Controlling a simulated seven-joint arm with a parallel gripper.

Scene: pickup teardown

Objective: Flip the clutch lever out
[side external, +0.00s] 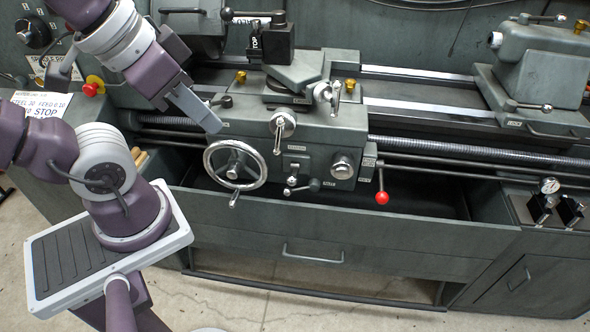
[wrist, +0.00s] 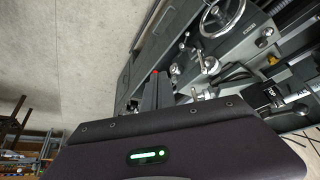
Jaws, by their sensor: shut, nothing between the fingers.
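The lever with a red ball knob (side external: 381,198) hangs down from the right side of the lathe carriage in the side view. I take it as the clutch lever, though its label is too small to read. A small red spot (wrist: 156,72), likely that knob, shows just beyond my fingertips in the wrist view. My gripper (side external: 214,124) is shut and empty, pointing down and right above the chromed handwheel, well left of the red knob. Its dark fingers (wrist: 157,84) also show in the wrist view.
The lead screw (side external: 450,150) runs to the right behind. A red stop button (side external: 92,88) is at the left. Space before the carriage is free.

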